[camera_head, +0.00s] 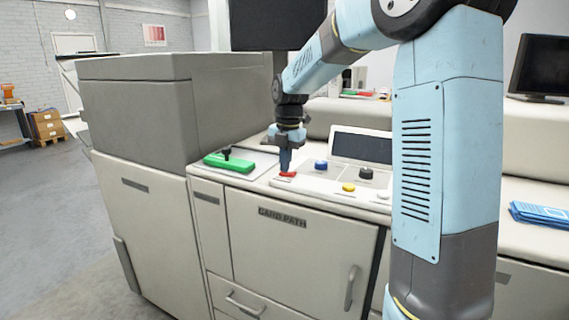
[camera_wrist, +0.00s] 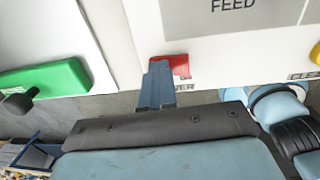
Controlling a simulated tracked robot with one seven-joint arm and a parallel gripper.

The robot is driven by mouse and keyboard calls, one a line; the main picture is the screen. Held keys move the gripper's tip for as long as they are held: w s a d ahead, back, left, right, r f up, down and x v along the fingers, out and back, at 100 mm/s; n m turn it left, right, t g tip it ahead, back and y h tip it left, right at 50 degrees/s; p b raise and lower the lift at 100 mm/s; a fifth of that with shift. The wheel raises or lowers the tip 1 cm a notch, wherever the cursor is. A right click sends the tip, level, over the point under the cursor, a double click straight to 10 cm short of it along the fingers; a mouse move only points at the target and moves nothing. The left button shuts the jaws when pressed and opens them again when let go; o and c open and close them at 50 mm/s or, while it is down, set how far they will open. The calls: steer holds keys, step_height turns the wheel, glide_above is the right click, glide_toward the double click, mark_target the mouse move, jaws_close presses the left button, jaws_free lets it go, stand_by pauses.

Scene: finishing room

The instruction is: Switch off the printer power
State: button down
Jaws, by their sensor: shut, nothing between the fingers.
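The red switch (camera_head: 288,174) sits on the left part of the printer's white control panel (camera_head: 318,186). In the wrist view the red switch (camera_wrist: 181,63) shows beside and partly behind the fingertips, above a label ending in "ER" whose start is hidden. My gripper (camera_head: 285,167) is shut and empty, pointing down with its tips at the switch. In the wrist view my gripper (camera_wrist: 160,66) overlaps the switch's left part. I cannot tell whether the tips touch it or which way it is set.
A blue button (camera_head: 321,164), a black knob (camera_head: 366,173) and a yellow button (camera_head: 348,187) stand right of the switch. A green block (camera_head: 230,163) with a dark lever lies to the left. A dark display (camera_head: 361,148) stands behind. Blue sheets (camera_head: 541,214) lie far right.

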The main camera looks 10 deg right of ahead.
mark_target(292, 173)
steer(key=shift+s+d+f, duration=0.1)
steer(key=shift+s+f, duration=0.2)
steer(key=shift+s+d+r, duration=0.1)
steer(key=shift+s+d, duration=0.25)
steer(key=shift+d, duration=0.1)
step_height(292, 173, up, 14)
steer(key=shift+s+d+r, duration=0.15)
steer(key=shift+d, duration=0.1)
stand_by(0.5)
